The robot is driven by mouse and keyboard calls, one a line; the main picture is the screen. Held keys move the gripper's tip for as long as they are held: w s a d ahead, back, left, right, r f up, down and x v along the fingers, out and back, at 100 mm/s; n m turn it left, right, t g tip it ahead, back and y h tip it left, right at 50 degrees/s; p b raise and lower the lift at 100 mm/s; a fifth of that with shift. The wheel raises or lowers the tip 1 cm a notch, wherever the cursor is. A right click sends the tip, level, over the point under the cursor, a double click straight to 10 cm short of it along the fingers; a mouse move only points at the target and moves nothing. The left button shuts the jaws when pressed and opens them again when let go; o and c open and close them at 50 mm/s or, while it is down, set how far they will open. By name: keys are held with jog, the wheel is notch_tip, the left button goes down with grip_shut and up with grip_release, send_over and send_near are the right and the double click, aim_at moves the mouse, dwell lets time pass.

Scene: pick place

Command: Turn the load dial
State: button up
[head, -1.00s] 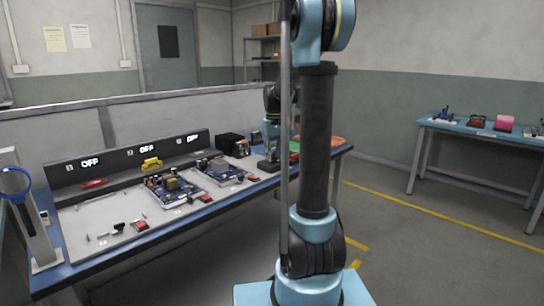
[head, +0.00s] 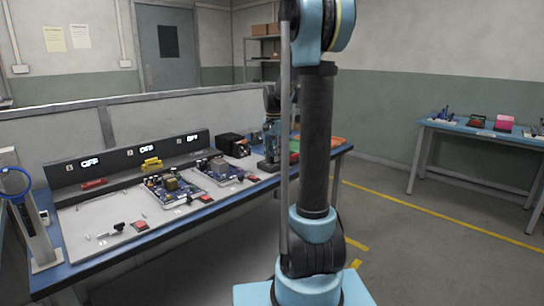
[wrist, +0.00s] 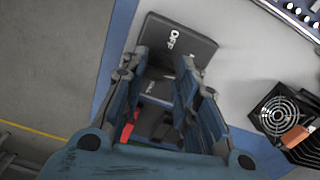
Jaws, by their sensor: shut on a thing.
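A dark box with a white OFF marking (wrist: 190,32) shows in the wrist view. In the head view a dark box (head: 268,166) sits low at the far end of the bench, under my gripper (head: 271,135). In the wrist view my gripper (wrist: 164,62) reaches over the box, with its two fingers apart on either side of a dark part of it. It is shut on the load dial, which is mostly hidden by the fingers and hard to make out against the dark box. More white lettering on the box is partly covered by the fingers.
A black unit with a fan (wrist: 280,113) stands beside the dark box. Circuit boards (head: 175,187) and small red parts lie on the blue-edged bench (head: 190,216). A console with OFF displays (head: 120,160) runs along its back. Another table (head: 480,132) stands right, beyond open floor.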

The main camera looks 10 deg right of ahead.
jog(key=m, duration=0.3)
jog(key=shift+s+m, duration=0.1)
jog(key=shift+m, duration=2.1)
jog(key=o, duration=1.1)
jog(key=shift+c, duration=0.2)
notch_tip(320, 180, up, 12)
